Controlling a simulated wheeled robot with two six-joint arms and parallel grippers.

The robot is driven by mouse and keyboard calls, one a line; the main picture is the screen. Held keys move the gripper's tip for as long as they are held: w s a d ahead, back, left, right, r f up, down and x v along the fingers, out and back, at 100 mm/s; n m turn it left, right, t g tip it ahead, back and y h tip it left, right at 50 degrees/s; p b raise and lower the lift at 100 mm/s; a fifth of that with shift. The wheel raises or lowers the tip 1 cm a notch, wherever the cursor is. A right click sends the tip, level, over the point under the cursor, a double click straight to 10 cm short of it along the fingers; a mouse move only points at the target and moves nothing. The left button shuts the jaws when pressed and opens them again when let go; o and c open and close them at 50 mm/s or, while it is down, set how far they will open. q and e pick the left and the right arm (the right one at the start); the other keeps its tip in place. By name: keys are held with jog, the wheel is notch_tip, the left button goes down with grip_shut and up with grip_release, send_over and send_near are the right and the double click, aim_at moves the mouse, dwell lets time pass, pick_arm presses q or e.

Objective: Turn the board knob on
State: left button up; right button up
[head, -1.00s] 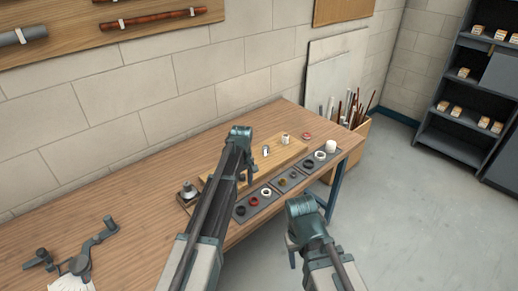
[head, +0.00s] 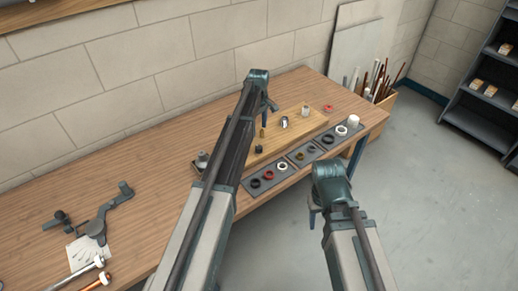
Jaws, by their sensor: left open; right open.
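The wooden board (head: 298,136) lies on the workbench, partly hidden behind my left arm. On it stand a small dark round piece (head: 259,149), a small brass piece (head: 262,132), a silver fitting (head: 284,122) and a pale grey fitting (head: 305,110). I cannot tell for sure which is the knob, or how it is turned. My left gripper (head: 269,109) is open and empty, pointing down above the board's far left part, apart from the pieces as far as I see. My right gripper (head: 313,212) is open and empty, in front of the bench's front edge.
Grey trays (head: 291,154) with several rings line the board's front side. A white cylinder (head: 352,121) and a red ring (head: 328,107) are to the right. A grey metal tool (head: 104,215) lies at the left. A wall stands behind the bench.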

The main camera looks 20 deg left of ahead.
aim_at(259, 147)
pick_arm(q)
notch_tip(259, 147, down, 11)
jog(key=b, duration=1)
grip_shut()
